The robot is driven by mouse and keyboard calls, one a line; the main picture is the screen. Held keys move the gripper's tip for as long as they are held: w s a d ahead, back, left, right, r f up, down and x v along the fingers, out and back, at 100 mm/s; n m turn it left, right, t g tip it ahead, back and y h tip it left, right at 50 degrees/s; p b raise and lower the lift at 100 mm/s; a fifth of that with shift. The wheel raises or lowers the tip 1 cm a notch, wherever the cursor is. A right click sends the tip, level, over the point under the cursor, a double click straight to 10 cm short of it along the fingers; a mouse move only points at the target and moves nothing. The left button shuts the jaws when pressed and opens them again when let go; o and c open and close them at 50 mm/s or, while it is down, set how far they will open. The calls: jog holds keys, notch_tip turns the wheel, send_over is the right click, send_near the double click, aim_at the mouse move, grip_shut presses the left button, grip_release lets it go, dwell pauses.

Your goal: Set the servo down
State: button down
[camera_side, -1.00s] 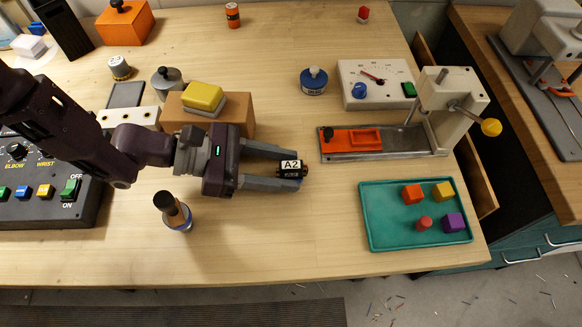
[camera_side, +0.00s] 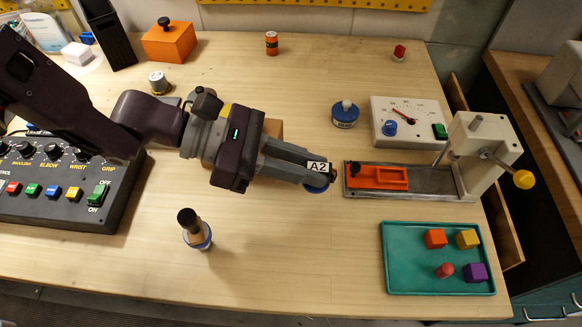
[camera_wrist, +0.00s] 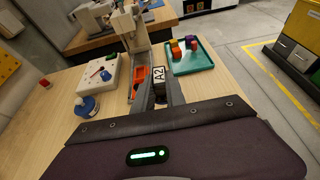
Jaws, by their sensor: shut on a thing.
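The servo (camera_side: 317,168) is a small dark block with a white label reading A2. My gripper (camera_side: 312,172) is shut on it, and the fingers hold it by its sides just left of the orange fixture in the side view. The servo also shows in the wrist view (camera_wrist: 159,80), between my fingers. A blue round part shows under the servo in the side view. The orange fixture (camera_side: 394,180) with a rectangular recess sits on a grey metal base plate (camera_side: 432,180). I cannot tell how high above the table the servo is.
A white press post (camera_side: 484,150) with a yellow knob stands at the plate's right end. A meter box (camera_side: 410,112) and a blue tin (camera_side: 345,118) stand behind. A green tray (camera_side: 410,281) with coloured blocks lies in front right. A dark-capped bottle (camera_side: 193,237) stands front left.

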aim_at(307, 165)
notch_tip(307, 165, up, 6)
jog(key=shift+r, duration=0.15)
jog(key=w+a+r+n+t, duration=0.1)
jog(key=w+a, duration=0.2)
jog(key=w, duration=0.2)
jog(key=w+a+r+t, duration=0.1)
jog(key=w+a, duration=0.2)
jog(key=w, duration=0.3)
jog(key=w+a+n+t, duration=0.1)
jog(key=w+a, duration=0.6)
jog(key=a, duration=0.4)
jog(key=w+a+n+t, duration=0.1)
jog(key=w+a, duration=0.6)
jog(key=a, duration=0.3)
jog(key=a+f+n+t+y, duration=0.1)
jog(key=a+f+n+t, duration=0.1)
jog(key=a, duration=2.1)
jog(key=shift+g, duration=0.4)
jog(key=f, duration=1.4)
jog(key=shift+w+d+f, duration=0.15)
jog(key=shift+w+f, duration=0.05)
jog(key=shift+f, duration=0.15)
